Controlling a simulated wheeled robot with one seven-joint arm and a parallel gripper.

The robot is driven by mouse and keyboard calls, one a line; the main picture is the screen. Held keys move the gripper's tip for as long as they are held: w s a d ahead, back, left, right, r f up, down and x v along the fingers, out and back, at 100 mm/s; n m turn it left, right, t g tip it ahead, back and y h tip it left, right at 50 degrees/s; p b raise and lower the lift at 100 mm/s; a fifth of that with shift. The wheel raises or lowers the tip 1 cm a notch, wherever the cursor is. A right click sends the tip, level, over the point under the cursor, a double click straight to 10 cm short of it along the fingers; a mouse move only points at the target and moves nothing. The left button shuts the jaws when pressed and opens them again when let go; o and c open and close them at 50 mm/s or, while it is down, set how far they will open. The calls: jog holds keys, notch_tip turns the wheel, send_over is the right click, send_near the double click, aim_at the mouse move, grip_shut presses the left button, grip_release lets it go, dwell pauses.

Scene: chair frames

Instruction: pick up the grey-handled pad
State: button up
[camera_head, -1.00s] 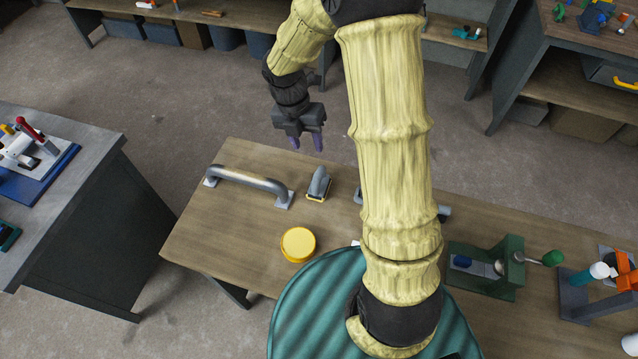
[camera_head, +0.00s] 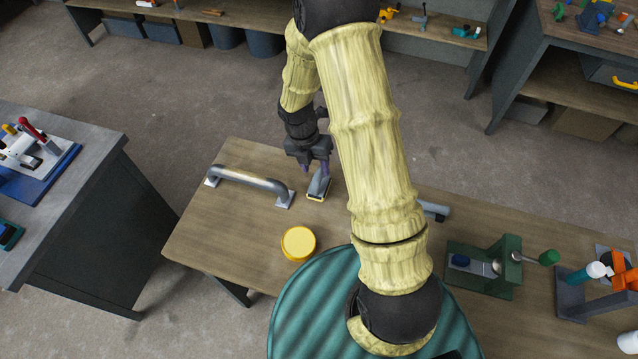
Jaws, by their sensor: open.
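The grey-handled pad (camera_head: 317,187) lies on the wooden workbench (camera_head: 210,235), with a grey grip on top and a yellowish edge at its base. My gripper (camera_head: 315,166) points down just above and behind the pad, its purple fingertips apart and near the top of the grip. The fingers appear open and hold nothing. I cannot tell from this view whether a finger touches the grip.
A grey bar handle (camera_head: 248,180) is left of the pad. A round yellow tin (camera_head: 298,243) stands in front of it. A green clamp fixture (camera_head: 490,270) is at the right. My arm covers the bench's middle.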

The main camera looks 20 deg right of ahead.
aim_at(318, 172)
jog(key=f, duration=0.2)
jog(key=d+f+p, duration=0.1)
jog(key=f, duration=0.1)
jog(key=shift+s+f, duration=0.2)
jog(key=shift+f, duration=0.15)
grip_shut()
jog(key=shift+r, duration=0.1)
notch_tip(318, 172, up, 10)
jog(key=shift+f+b, duration=0.1)
jog(key=shift+b, duration=0.45)
dwell(0.5)
